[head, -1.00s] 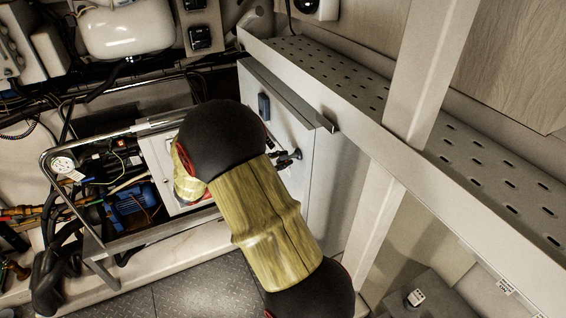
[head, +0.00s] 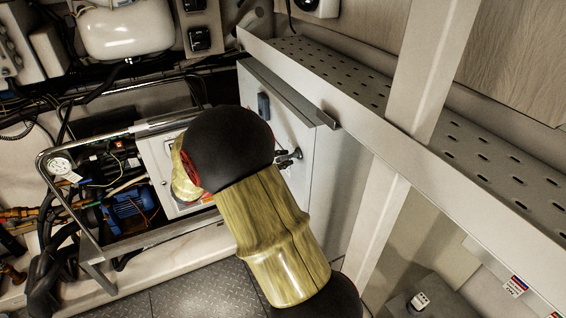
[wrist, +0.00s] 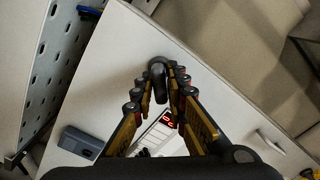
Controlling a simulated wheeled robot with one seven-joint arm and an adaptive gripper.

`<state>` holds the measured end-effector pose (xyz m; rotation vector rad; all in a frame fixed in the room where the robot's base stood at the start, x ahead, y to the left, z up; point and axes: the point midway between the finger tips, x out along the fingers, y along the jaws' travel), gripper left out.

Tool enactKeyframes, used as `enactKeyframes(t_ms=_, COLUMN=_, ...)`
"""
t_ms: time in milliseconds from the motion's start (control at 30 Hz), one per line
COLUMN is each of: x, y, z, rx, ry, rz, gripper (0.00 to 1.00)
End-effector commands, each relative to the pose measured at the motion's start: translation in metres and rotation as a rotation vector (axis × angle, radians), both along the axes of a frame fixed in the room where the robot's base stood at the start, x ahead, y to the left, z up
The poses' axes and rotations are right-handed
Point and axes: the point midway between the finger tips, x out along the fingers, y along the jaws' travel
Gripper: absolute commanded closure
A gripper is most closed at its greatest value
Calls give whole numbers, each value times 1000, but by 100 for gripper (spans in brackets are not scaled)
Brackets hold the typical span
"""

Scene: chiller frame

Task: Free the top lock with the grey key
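A dark grey piece with a rounded end, which I take to be the grey key (wrist: 157,88), shows between my fingertips in the wrist view. My gripper (wrist: 160,80) appears closed on it, with one finger along each side. The piece is in front of the pale cabinet door; whether it touches the door or sits in a lock cannot be told. In the head view my gripper's dark fingertips (head: 289,157) show past my arm, close to the door (head: 297,125). The top lock cannot be made out clearly; my arm and fingers hide part of the door.
A dark handle-like block (head: 263,106) is on the door and also shows in the wrist view (wrist: 80,143). A red-lit display panel (wrist: 160,128) lies below my fingers. A perforated tray (head: 330,75) runs above the cabinet, and a metal tube frame (head: 75,207) stands left.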

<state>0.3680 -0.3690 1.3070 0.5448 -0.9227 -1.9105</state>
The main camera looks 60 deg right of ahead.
Motion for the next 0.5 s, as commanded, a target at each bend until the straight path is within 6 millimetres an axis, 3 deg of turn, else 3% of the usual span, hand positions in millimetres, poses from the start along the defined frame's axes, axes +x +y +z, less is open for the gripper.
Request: enactKeyframes(t_ms=500, x=0, y=0, z=0, rx=-38, ry=-69, rz=0, gripper=86)
